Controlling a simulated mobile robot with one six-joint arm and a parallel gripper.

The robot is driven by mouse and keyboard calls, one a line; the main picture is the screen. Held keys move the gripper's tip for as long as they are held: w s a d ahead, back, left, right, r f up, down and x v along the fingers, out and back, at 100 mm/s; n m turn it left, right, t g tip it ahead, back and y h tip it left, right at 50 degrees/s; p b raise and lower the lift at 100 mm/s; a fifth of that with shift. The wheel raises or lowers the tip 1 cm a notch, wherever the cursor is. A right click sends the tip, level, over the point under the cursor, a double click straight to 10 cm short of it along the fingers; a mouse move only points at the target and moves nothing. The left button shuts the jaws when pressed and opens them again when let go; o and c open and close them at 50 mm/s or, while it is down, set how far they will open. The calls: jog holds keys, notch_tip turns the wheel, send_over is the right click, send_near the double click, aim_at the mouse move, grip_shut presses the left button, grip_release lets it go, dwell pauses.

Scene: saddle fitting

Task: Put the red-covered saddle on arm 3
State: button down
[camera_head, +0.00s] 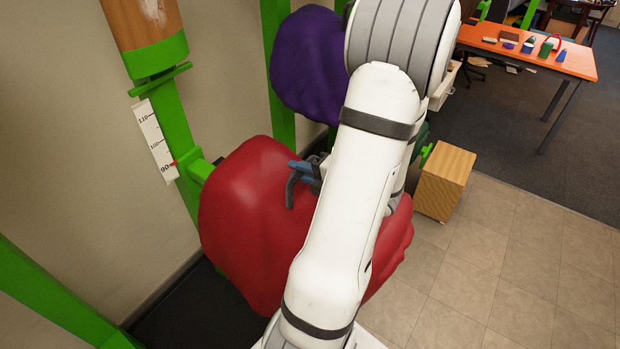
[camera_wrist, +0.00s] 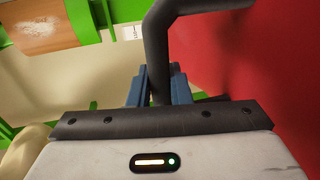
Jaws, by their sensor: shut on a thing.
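The red-covered saddle (camera_head: 245,220) fills the middle of the head view, beside a green post with a scale, and its cover (camera_wrist: 275,50) fills the right of the wrist view. My gripper (camera_head: 303,172) is at the saddle's upper side, partly hidden behind my white arm. In the wrist view my blue fingers (camera_wrist: 160,90) are shut on a dark grey bent handle (camera_wrist: 160,50) beside the red cover. A short green bracket (camera_head: 201,169) meets the saddle's left edge; I cannot tell whether it bears the saddle. No arm number is readable, so I cannot tell which is arm 3.
A wooden-topped green support (camera_head: 140,25) stands at the upper left, above a white scale (camera_head: 154,140) with a red mark near 90. A purple-covered thing (camera_head: 308,65) hangs behind. A wooden block (camera_head: 445,182) is at the right.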

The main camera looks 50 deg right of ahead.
jog(key=shift+w+r+b+x, duration=0.2)
jog(key=shift+r+b+x, duration=0.9)
jog(key=shift+x, duration=4)
jog(key=shift+w+r+b+x, duration=0.2)
jog(key=shift+r+b+x, duration=0.85)
jog(key=shift+x, duration=4)
jog(key=shift+f+b, duration=1.8)
jog(key=shift+f, duration=0.75)
